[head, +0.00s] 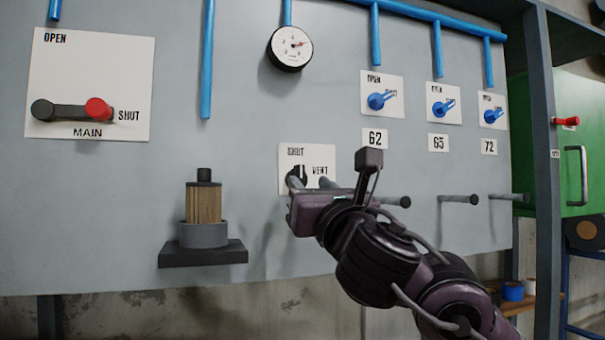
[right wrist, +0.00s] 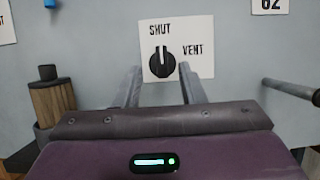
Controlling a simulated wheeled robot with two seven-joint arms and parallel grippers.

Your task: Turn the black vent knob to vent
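The black vent knob (head: 299,173) sits on a white plate (head: 322,158) marked SHUT and VENT on the grey panel. In the right wrist view the knob (right wrist: 161,62) stands upright, its white mark pointing up towards SHUT; VENT is to its right. My right gripper (head: 310,183) is in front of the plate, partly covering the knob in the head view. In the right wrist view its two fingers (right wrist: 159,73) are spread, one at each side of the knob, with nothing gripped. I cannot tell whether the tips reach the knob's depth. My left gripper is out of view.
A main lever (head: 72,111) with a red end is at the upper left. A round gauge (head: 290,48) is above. A bracket (head: 203,252) holding a wood-coloured cylinder (head: 204,204) juts out at the lower left. Grey pegs (head: 459,199) stick out at the right, near my right arm.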

